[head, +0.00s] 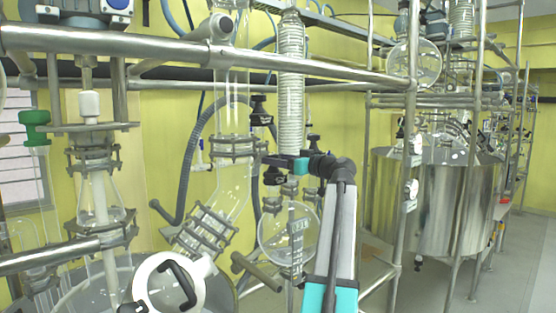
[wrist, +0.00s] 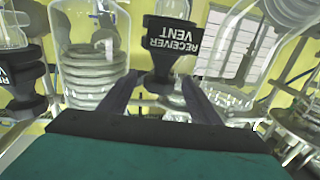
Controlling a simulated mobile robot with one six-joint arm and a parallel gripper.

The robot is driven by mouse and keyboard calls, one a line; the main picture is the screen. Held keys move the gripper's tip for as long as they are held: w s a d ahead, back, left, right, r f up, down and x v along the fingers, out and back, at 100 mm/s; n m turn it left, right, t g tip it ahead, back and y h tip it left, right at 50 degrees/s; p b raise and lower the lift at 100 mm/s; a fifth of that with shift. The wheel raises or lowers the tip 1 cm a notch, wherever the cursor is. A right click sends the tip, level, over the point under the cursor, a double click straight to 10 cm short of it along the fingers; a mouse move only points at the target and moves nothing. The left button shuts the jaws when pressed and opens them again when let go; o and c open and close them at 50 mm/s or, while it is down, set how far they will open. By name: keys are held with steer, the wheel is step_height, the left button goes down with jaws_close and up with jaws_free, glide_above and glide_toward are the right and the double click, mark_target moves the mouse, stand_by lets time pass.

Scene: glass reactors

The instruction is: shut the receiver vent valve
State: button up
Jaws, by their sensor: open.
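The receiver vent valve (wrist: 172,45) is a black knob with a white "RECEIVER VENT" label, upside down in the wrist view. It is at the upper middle, with a narrower black neck below. My gripper (wrist: 160,84) is open, and its two dark fingers reach toward the valve, one on each side of the neck. I cannot tell whether either finger touches it.
A second black knob (wrist: 22,80) with a cut-off label stands close on the left in the wrist view. A glass coil vessel (wrist: 95,60) is between them. In the head view, a round glass receiver (head: 288,235) hangs below my gripper, and a steel rail (head: 300,68) crosses above.

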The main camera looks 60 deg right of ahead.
steer(key=c, duration=1.1)
steer(key=shift+o, duration=0.2)
steer(key=shift+a+f+m+h+b, duration=0.1)
steer(key=shift+a+m+h+b, duration=0.15)
steer(key=shift+m+h+b, duration=0.35)
steer(key=shift+a+m+g+h+b, duration=0.1)
steer(key=shift+m+g+h+b, duration=0.25)
steer(key=shift+h, duration=0.35)
steer(key=shift+w+a+m+g+h+b, duration=0.15)
steer(key=shift+m+g+h, duration=0.3)
steer(key=shift+h, duration=0.3)
steer(key=shift+m+g+h+b, duration=0.2)
steer(key=shift+m+h, duration=0.3)
steer(key=shift+h, duration=0.25)
steer(key=shift+a+r+m+g+h+p, duration=0.1)
steer(key=shift+r+m+g+h+p, duration=0.1)
steer(key=shift+m+g+h+p, duration=0.45)
steer(key=shift+w+m+h, duration=0.1)
steer(key=shift+m+h, duration=0.15)
steer(key=shift+h, duration=0.2)
steer(key=shift+w+a+m+g+h+p, duration=0.15)
steer(key=shift+m+g+h+p, duration=1.2)
steer(key=shift+g+h, duration=0.2)
